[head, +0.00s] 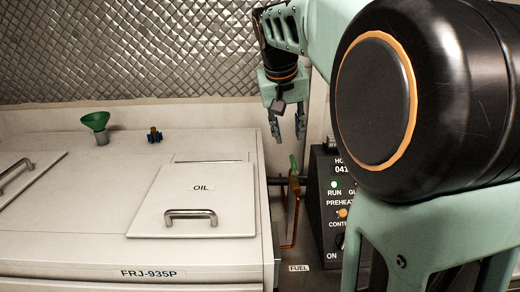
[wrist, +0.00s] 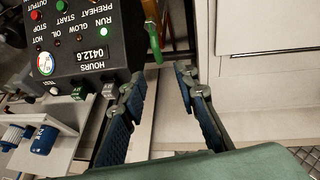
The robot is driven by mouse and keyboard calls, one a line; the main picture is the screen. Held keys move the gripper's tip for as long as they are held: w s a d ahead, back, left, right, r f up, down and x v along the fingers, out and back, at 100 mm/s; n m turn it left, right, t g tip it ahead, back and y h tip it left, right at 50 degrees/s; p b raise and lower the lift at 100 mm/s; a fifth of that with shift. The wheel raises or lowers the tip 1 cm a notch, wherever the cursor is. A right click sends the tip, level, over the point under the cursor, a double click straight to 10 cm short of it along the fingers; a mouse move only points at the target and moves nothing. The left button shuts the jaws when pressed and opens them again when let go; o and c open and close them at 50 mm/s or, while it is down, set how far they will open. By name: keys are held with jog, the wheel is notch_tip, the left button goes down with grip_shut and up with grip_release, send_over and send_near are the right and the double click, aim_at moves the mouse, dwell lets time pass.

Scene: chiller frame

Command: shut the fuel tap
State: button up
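The fuel tap is a small valve with a green lever handle (head: 293,162) on a copper pipe (head: 292,232), in the gap between the white cabinet and the black control box. In the head view the lever points up, roughly in line with the pipe. A FUEL label (head: 299,268) is below it. My gripper (head: 288,134) is open and empty, pointing down just above the lever and apart from it. In the wrist view the green lever (wrist: 154,42) lies just beyond my open fingertips (wrist: 160,78). The valve body is partly hidden.
The black control box (head: 328,205) with lit lamps and switches stands close to the right of the tap. The white cabinet (head: 100,215) with an OIL lid (head: 200,190) is on the left.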

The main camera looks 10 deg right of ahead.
aim_at(293, 159)
jog(key=x, duration=1)
jog(key=shift+s+d+f, duration=0.15)
jog(key=shift+d+f, duration=0.05)
jog(key=shift+f, duration=0.25)
jog(key=shift+c, duration=0.3)
grip_shut()
